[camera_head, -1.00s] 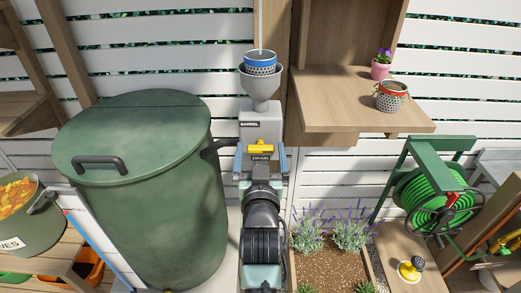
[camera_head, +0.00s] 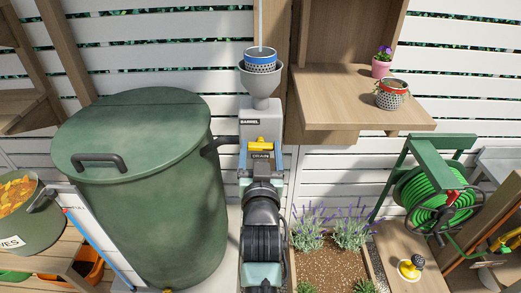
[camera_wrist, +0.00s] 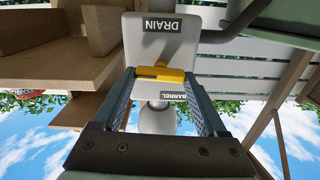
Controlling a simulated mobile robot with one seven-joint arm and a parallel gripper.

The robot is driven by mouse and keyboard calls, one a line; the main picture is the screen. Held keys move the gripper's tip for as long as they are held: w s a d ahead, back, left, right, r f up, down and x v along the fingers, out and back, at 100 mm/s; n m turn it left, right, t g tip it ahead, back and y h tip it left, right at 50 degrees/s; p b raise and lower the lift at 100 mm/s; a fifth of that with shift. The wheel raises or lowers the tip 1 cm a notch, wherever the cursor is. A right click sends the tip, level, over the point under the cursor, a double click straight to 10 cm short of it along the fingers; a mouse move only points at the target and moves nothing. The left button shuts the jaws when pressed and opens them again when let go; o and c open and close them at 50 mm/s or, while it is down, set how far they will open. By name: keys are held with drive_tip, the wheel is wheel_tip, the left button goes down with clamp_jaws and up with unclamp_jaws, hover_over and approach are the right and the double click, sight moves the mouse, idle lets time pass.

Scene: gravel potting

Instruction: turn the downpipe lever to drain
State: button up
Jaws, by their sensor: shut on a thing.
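The yellow lever (camera_head: 261,145) is on the front of the grey downpipe box (camera_head: 268,130), between the BARREL label (camera_head: 250,121) above and the DRAIN label (camera_head: 261,155) below. Its bar lies crosswise; I cannot tell which label it points to. My gripper (camera_head: 261,150) reaches up from below with a finger on each side of the lever. In the wrist view, which is upside down, the gripper (camera_wrist: 160,76) is shut on the two ends of the lever's yellow bar (camera_wrist: 162,74). My arm hides the pipe below the box.
A green lidded barrel (camera_head: 140,200) stands close on the left, joined to the box by a dark pipe (camera_head: 220,144). A grey funnel (camera_head: 261,88) holding a perforated pot (camera_head: 261,66) is above the box. A wooden shelf (camera_head: 340,100) juts out on the right.

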drive_tip(key=m+b, duration=0.1)
drive_tip(key=m, duration=0.2)
drive_tip(key=shift+f+m, duration=0.1)
drive_tip(key=shift+m, duration=0.3)
drive_tip(key=m+b, duration=0.1)
drive_tip(key=m, duration=0.3)
drive_tip(key=shift+d+m, duration=0.1)
drive_tip(key=shift+m, duration=0.2)
drive_tip(key=m, duration=0.4)
drive_tip(key=shift+m, duration=0.3)
drive_tip(key=shift+d+f+m+p, duration=0.15)
drive_tip(key=shift+m+p, duration=0.2)
drive_tip(key=shift+m, duration=1.85)
drive_tip(key=o, duration=1.3)
drive_tip(key=shift+s, duration=0.1)
